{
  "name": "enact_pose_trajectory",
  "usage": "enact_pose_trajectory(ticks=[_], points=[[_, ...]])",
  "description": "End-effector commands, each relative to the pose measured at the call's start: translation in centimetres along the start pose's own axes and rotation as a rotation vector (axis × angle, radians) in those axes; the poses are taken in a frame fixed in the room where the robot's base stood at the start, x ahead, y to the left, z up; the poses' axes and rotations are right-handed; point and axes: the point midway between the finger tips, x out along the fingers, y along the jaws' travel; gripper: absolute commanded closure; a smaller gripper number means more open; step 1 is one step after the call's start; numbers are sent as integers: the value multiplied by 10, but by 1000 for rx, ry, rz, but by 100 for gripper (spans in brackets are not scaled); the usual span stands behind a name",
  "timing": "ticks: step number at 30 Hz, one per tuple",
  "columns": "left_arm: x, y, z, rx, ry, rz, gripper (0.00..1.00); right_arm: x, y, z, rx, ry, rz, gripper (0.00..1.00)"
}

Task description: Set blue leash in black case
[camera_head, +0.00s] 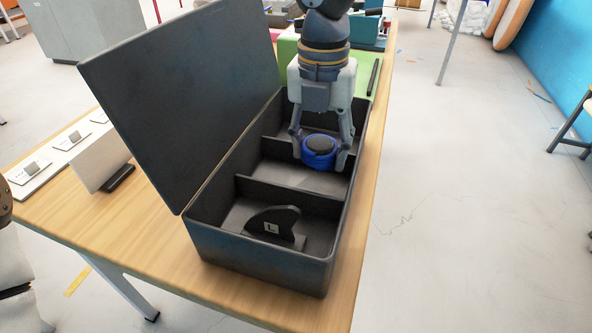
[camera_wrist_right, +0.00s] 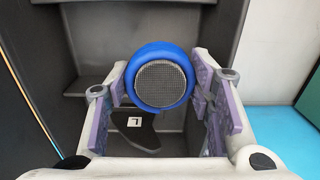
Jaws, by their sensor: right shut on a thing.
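The black case (camera_head: 262,262) stands open on the wooden table, its lid (camera_head: 180,85) raised on the left. Dividers split it into compartments. The blue leash (camera_head: 320,153) is a round blue coil with a dark middle. My right gripper (camera_head: 322,155) is shut on the leash, with a finger on each side, over the middle compartment. In the right wrist view the leash (camera_wrist_right: 161,76) sits between the fingers with its grey mesh face showing. Whether it touches the case floor cannot be told. My left gripper is not in view.
A black fin (camera_head: 272,222) marked L stands in the near compartment. A green surface (camera_head: 363,72) is behind the case. Open floor lies to the right.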

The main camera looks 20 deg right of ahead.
Motion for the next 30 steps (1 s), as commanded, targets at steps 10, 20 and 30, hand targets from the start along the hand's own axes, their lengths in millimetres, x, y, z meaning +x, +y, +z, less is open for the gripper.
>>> enact_pose_trajectory(ticks=[10, 20, 30], points=[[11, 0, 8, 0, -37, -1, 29, 41, 35, 3, -1, 2, 1, 81], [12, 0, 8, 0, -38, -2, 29, 72, 39, 3, 1, -3, 4, 81], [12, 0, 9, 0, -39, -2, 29, 76, 38, 3, 0, -2, 3, 32]])
